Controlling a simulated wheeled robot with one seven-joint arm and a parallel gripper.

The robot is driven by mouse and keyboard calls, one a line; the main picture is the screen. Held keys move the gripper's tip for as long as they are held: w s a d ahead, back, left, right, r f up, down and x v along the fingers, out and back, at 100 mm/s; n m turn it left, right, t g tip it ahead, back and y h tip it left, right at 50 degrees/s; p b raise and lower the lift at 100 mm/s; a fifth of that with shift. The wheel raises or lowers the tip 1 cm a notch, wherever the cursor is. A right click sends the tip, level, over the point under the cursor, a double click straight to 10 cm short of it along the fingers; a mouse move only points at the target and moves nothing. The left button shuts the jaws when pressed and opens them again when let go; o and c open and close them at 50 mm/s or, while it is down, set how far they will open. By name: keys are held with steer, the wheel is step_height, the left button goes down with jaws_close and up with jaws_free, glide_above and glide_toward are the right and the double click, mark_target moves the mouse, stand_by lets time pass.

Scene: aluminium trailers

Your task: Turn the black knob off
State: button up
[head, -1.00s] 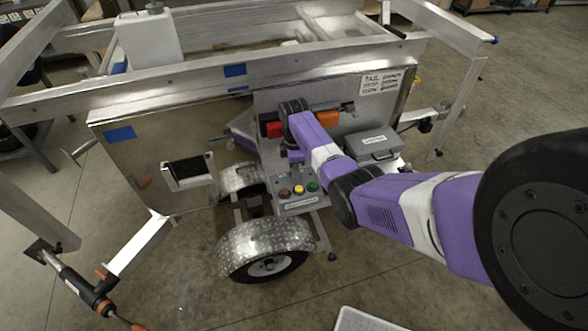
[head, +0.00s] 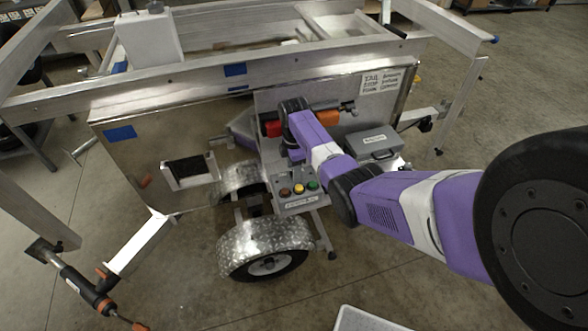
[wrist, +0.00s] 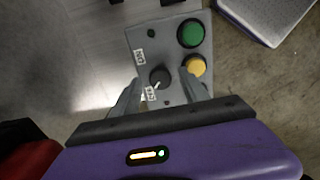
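In the wrist view a small black knob (wrist: 159,76) with a light pointer mark sits on a grey control panel (wrist: 172,52). Its mark points down-left, towards the lower of two small white labels (wrist: 150,94); the other label (wrist: 139,57) is up-left of the knob. My gripper (wrist: 160,86) is open, one finger on each side of the knob; I cannot tell whether they touch it. In the head view the control panel (head: 300,203) is below my purple arm, and I cannot make out the knob there.
A green button (wrist: 190,33) and a yellow button (wrist: 195,66) are close to the right finger. A red block (head: 272,129), an orange block (head: 327,118) and a grey case (head: 373,144) are near my arm. A trailer wheel (head: 268,266) stands below.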

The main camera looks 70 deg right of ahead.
steer(key=shift+r, duration=3.9)
